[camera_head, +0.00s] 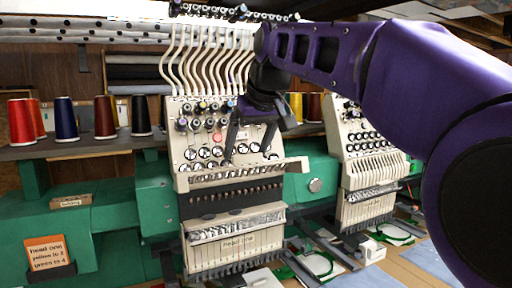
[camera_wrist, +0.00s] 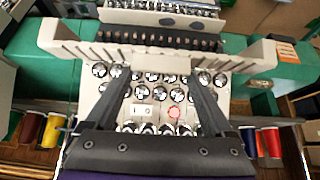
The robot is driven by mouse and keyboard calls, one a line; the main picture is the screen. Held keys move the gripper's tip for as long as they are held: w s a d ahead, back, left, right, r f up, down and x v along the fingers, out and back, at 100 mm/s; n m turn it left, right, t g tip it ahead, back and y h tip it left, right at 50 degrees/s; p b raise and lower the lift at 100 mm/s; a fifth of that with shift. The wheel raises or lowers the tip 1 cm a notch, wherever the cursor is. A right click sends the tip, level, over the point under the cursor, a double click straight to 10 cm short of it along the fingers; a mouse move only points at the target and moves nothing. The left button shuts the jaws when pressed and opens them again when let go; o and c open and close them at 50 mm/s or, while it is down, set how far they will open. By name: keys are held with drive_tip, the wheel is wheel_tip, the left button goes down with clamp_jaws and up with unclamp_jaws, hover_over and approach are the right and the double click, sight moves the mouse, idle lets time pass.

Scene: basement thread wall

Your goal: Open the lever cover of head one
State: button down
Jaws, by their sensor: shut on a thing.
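In the wrist view the cover (camera_wrist: 250,60) runs across above the dials, seen upside down. My gripper (camera_head: 252,156) is at the dial panel just above the cover. In the wrist view my gripper (camera_wrist: 158,75) has its fingers spread apart at the cover's edge. It is shut on the cover, but the contact points are hard to see.
A second beige head (camera_head: 365,150) stands to the right. Thread cones (camera_head: 66,118) line a shelf at the left. White thread tubes (camera_head: 205,52) rise behind head one. Hoops (camera_head: 318,263) lie below.

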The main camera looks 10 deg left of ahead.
drive_tip(key=shift+c, duration=0.6)
unclamp_jaws()
drive_tip(key=shift+o, duration=0.6)
drive_tip(key=shift+w+a, duration=0.1)
drive_tip(key=shift+w, duration=0.05)
drive_tip(key=v, duration=1.7)
drive_tip(key=shift+r, duration=0.1)
